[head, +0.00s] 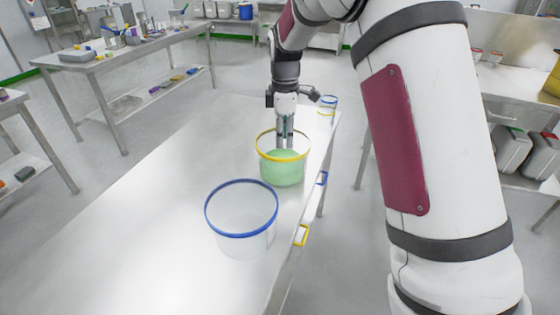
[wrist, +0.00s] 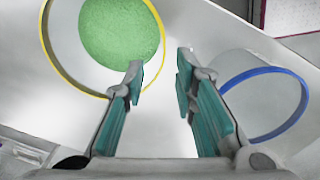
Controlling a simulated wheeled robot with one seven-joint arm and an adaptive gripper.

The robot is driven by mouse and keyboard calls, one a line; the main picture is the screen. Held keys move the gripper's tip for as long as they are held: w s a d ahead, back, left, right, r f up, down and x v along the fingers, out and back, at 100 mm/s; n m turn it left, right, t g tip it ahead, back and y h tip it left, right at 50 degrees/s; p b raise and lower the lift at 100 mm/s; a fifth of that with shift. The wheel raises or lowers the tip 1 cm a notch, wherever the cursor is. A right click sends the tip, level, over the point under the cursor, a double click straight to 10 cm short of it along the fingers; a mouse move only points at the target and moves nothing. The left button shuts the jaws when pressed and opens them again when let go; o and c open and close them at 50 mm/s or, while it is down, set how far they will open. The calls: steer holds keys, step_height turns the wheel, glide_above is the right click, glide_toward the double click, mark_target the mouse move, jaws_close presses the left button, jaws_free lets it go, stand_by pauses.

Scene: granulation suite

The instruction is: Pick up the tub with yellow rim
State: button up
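The tub with yellow rim (head: 282,173) stands upright on the long pale table, with green contents showing through its clear wall. In the wrist view the same tub (wrist: 66,42) is at the upper left, its green contents (wrist: 118,30) inside the yellow ring. My gripper (head: 285,144) points down at the tub's far side in the head view, its fingertips overlapping the rim opening. In the wrist view my gripper (wrist: 158,78) is open and empty, with the left finger overlapping the yellow rim. I cannot tell whether the fingers are below rim height.
A larger clear tub with blue rim (head: 242,235) stands nearer on the table (head: 150,215). A small tub (head: 327,107) stands at the far end. A blue-rimmed tub (wrist: 268,100) shows right of my fingers in the wrist view. The table's left part is clear.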

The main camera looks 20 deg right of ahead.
mark_target(284, 169)
steer(key=f, duration=1.3)
steer(key=shift+w+d+f, duration=0.2)
steer(key=shift+w+f, duration=0.1)
steer(key=shift+f, duration=0.1)
steer(key=shift+c, duration=0.3)
jaws_close()
steer(key=shift+r, duration=0.1)
